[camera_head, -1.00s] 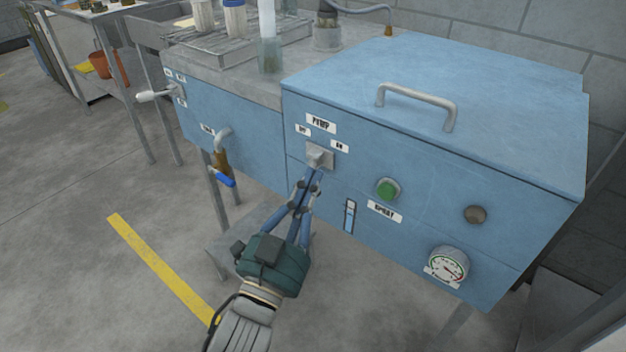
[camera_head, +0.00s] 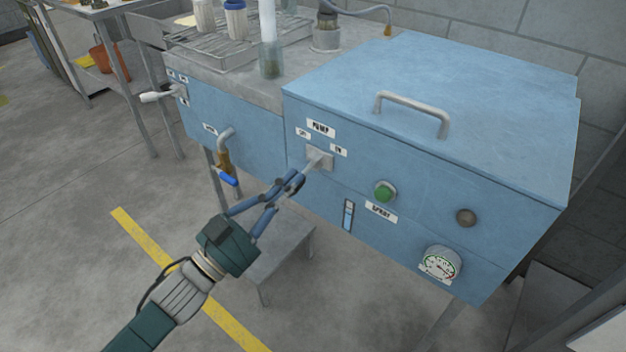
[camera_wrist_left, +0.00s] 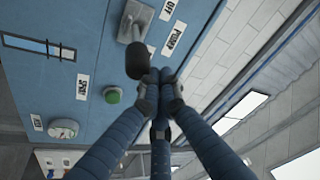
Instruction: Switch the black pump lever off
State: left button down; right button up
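The pump lever (camera_head: 316,162) sits on a grey plate on the front of the blue machine, below the PUMP label, with OFF to the left and ON to the right. In the head view it points down-left, out toward my left gripper (camera_head: 295,182). In the left wrist view, the lever's black grip (camera_wrist_left: 136,62) is just above the left gripper's fingertips (camera_wrist_left: 160,88). The fingers are drawn together, with the black grip outside them. I cannot tell whether they touch it. My right gripper is not in view.
A tap with a blue handle (camera_head: 228,179) and another lever (camera_head: 160,96) are to the left. Open floor lies in front.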

pick_arm(q)
jog(key=w+a+m+g+h, duration=0.1)
jog(key=g, duration=0.1)
jog(key=w+a+m+g+h+b, duration=0.1)
jog(key=m+g+h, duration=0.1)
jog(key=a+m+g+h, duration=0.1)
jog(key=g+h, duration=0.1)
jog(key=shift+w+a+f+m+g+b, duration=0.1)
jog(key=shift+w+a+m+g+b, duration=0.2)
jog(key=shift+w+g, duration=0.1)
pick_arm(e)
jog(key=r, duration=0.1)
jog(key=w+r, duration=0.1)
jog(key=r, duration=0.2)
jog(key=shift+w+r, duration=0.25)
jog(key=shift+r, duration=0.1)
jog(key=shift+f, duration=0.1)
